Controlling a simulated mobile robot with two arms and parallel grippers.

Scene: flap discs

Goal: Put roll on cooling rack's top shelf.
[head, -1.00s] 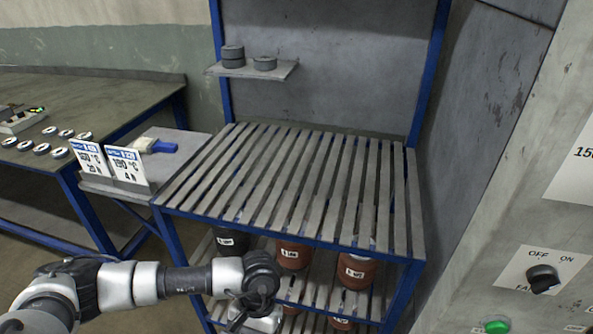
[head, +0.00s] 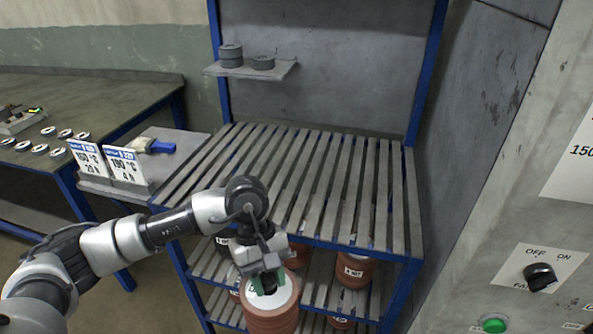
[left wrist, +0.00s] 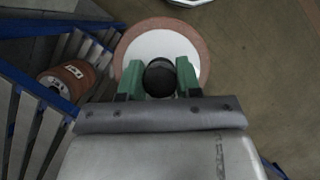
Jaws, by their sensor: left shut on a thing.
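A reddish-brown roll (head: 272,318) with a white top hangs upright from my left gripper (head: 266,284), in front of the cooling rack. In the left wrist view the green fingers (left wrist: 160,80) are shut on the dark knob at the middle of the roll's white top (left wrist: 150,45). The cooling rack's top shelf (head: 300,180) is made of grey slats in a blue frame and is empty. The held roll is in front of the shelf's front edge and lower than it. My right gripper is not in view.
Other rolls stand on the lower shelf, including a reddish-brown one (head: 355,270). A small wall shelf (head: 285,70) holds dark discs. Two temperature signs (head: 125,165) and a blue-handled brush (head: 155,146) are on the left side table. A grey control panel (head: 540,235) stands at right.

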